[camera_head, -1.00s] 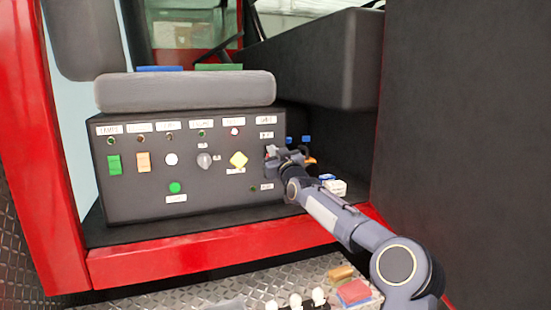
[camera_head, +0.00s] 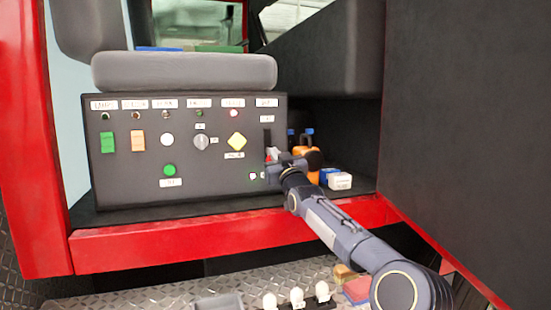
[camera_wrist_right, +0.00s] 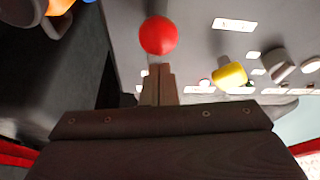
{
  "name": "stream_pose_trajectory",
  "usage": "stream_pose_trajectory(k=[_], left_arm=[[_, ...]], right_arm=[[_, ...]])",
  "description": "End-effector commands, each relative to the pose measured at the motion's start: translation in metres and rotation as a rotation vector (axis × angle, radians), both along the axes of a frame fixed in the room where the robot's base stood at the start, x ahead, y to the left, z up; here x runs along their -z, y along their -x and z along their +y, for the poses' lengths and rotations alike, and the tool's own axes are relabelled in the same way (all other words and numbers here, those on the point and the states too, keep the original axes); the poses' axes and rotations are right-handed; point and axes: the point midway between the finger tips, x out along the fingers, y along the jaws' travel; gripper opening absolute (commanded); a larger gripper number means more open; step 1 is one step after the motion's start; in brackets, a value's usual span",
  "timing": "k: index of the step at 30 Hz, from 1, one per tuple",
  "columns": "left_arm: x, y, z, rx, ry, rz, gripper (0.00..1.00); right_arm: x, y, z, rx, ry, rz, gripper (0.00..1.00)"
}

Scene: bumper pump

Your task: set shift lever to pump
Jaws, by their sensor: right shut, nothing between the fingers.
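The shift lever's red ball knob (camera_wrist_right: 158,36) shows in the right wrist view, just beyond my fingertips. In the head view the red knob (camera_head: 269,153) sits low at the dark vertical slot (camera_head: 267,137) on the right side of the grey control panel (camera_head: 215,185). My right gripper (camera_head: 272,156) is at the knob and partly hides it and the lower slot. In the wrist view the right gripper (camera_wrist_right: 158,70) has its fingers together, with nothing between them. Whether they touch the knob cannot be told. My left gripper is not in view.
A yellow knob (camera_head: 237,141), grey rotary knob (camera_head: 201,142) and green button (camera_head: 169,170) are on the panel. Orange and white containers (camera_head: 340,181) stand in the recess to the right. A dark wall (camera_head: 465,120) bounds the right side.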

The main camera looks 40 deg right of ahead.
Motion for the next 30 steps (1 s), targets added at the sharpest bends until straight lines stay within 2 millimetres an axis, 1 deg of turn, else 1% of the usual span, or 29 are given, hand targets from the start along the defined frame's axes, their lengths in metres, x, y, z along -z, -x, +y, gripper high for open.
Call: stream_pose_trajectory(k=[1, 3, 15, 21, 30], left_arm=[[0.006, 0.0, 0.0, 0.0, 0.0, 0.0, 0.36], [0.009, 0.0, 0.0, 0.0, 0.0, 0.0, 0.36], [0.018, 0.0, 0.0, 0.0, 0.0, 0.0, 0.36], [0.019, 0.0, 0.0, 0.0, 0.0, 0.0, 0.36], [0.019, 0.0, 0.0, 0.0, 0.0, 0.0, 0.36]], right_arm=[[0.006, 0.0, 0.0, -0.001, 0.0, 0.0, 0.0], [0.01, -0.001, 0.0, -0.001, 0.002, 0.0, 0.0], [0.029, -0.006, -0.002, -0.001, -0.002, 0.008, 0.0], [0.034, -0.008, -0.002, 0.0, -0.004, 0.016, 0.0], [0.036, -0.007, -0.004, 0.003, -0.003, 0.018, 0.0]])
